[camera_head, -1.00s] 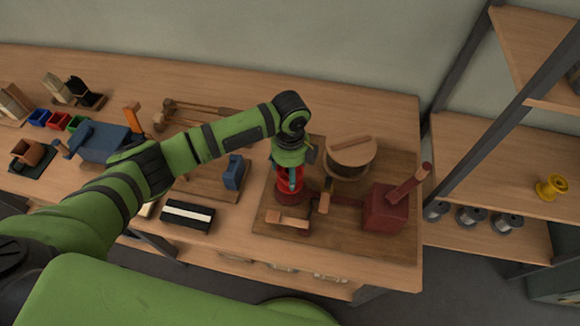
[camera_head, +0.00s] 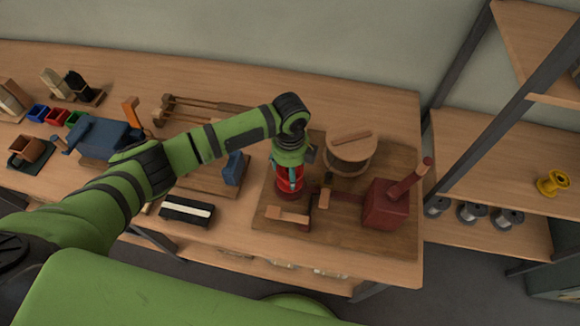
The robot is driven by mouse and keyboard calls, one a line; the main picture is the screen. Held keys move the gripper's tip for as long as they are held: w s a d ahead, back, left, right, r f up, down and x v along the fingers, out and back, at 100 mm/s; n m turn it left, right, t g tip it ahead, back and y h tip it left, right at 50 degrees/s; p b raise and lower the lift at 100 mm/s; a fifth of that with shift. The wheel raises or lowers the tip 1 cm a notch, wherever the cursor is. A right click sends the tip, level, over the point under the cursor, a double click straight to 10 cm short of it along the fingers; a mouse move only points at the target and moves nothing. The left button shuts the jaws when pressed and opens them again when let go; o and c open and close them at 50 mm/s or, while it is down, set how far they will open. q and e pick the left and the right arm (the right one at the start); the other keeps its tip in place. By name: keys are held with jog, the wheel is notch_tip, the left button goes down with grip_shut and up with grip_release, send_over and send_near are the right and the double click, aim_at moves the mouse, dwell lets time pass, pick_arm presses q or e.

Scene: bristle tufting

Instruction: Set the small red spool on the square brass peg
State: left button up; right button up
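The small red spool (camera_head: 284,188) is on the right part of the bench, directly under my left gripper (camera_head: 291,172). The gripper points down, and its fingers overlap the spool. Their closing is too small and covered to judge. The spool's underside and what it rests on are hidden. A small dark yellowish upright piece (camera_head: 327,180) stands just right of the spool. I cannot tell whether it is the square brass peg, and no other peg shows clearly. My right gripper is not in view.
A dark red block with a slanted handle (camera_head: 385,205) and a round wooden drum (camera_head: 350,155) stand near the spool on a wooden board (camera_head: 350,238). A blue block (camera_head: 233,168) is to the left. A yellow spool (camera_head: 553,183) and several grey spools (camera_head: 471,214) sit on the right shelves.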

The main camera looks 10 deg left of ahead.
pick_arm(q)
jog(key=shift+f, duration=0.1)
dwell(0.6)
jog(key=shift+f+b, duration=0.35)
jog(key=shift+f, duration=0.3)
jog(key=shift+f, duration=0.2)
dwell(0.5)
jog(key=o, duration=1.3)
notch_tip(320, 180, up, 12)
